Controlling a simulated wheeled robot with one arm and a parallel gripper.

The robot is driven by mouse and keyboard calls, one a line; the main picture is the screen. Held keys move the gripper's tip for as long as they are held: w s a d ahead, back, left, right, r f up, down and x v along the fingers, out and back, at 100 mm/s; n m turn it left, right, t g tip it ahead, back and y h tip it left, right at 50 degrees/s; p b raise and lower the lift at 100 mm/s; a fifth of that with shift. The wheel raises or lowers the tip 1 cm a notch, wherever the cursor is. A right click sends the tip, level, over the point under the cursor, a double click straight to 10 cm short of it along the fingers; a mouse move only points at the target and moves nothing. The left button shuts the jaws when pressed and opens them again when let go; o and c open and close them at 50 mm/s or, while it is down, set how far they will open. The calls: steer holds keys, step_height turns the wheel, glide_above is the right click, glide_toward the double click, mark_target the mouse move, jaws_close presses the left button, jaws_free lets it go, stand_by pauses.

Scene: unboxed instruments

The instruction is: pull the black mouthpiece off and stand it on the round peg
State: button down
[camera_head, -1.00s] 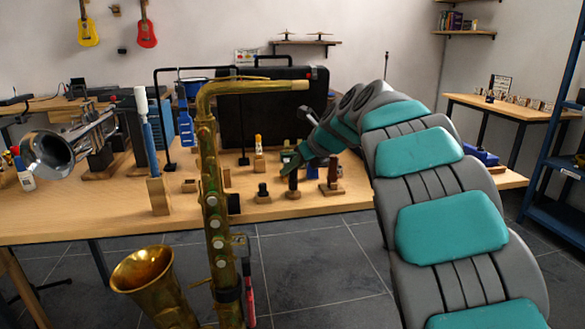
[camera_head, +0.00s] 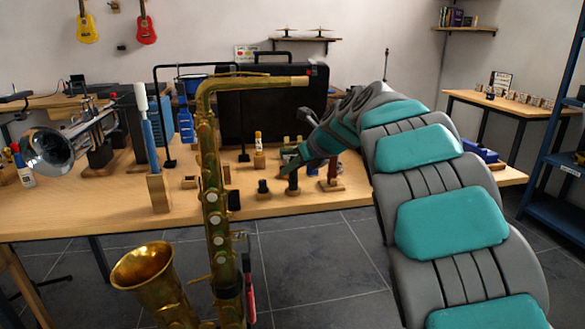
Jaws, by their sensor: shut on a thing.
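The brass saxophone (camera_head: 212,170) stands upright in front of the bench, and the pale cork end of its neck (camera_head: 301,81) is bare. My gripper (camera_head: 291,168) is over the bench, its fingers small and partly hidden by my wrist. It is shut on a dark upright cylinder (camera_head: 293,183), which looks like the black mouthpiece. The cylinder is right above a small wooden base (camera_head: 293,192). The round peg cannot be made out there, and I cannot tell if the cylinder is seated on it.
A small block with a short black post (camera_head: 263,187) stands just left of my gripper. A reddish-brown post on a wooden base (camera_head: 332,175) stands close on the right. A black case (camera_head: 270,105) is behind. The bench's front edge is clear.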

steer(key=c, duration=0.7)
jaws_free()
steer(key=v, duration=0.8)
steer(key=shift+f, duration=0.1)
